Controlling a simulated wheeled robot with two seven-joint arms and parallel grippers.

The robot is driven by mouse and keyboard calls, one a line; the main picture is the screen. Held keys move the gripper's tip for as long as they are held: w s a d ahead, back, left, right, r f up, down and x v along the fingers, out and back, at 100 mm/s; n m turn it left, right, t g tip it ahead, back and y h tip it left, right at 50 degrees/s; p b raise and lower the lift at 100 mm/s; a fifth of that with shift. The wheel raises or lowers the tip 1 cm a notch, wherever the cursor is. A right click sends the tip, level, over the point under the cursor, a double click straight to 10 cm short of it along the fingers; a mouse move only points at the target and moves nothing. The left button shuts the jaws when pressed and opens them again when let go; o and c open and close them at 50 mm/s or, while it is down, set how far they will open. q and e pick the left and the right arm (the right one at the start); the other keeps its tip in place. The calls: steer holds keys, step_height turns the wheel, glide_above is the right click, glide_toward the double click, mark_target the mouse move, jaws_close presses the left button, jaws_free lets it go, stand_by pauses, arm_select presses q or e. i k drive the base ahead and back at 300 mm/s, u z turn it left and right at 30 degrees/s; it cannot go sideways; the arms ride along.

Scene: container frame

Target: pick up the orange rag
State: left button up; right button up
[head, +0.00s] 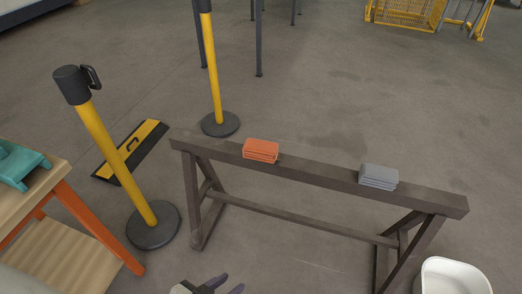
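The orange rag (261,150) is a folded stack lying on the top beam of a dark wooden sawhorse (315,178), left of its middle. My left gripper (226,284) shows at the bottom edge of the head view, below and in front of the sawhorse. Its two dark fingers are spread apart with nothing seen between them. It is well apart from the rag. My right gripper is not in the picture.
A folded grey rag (378,177) lies on the beam's right part. A white bin (452,277) stands at the lower right. Yellow posts (115,145) and a black-yellow ramp (130,150) are at the left, near a wooden table (62,176).

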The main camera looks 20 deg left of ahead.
mark_target(254, 149)
steer(key=k, duration=0.5)
steer(key=u, duration=0.9)
steer(key=i, duration=1.6)
steer(key=z, duration=0.35)
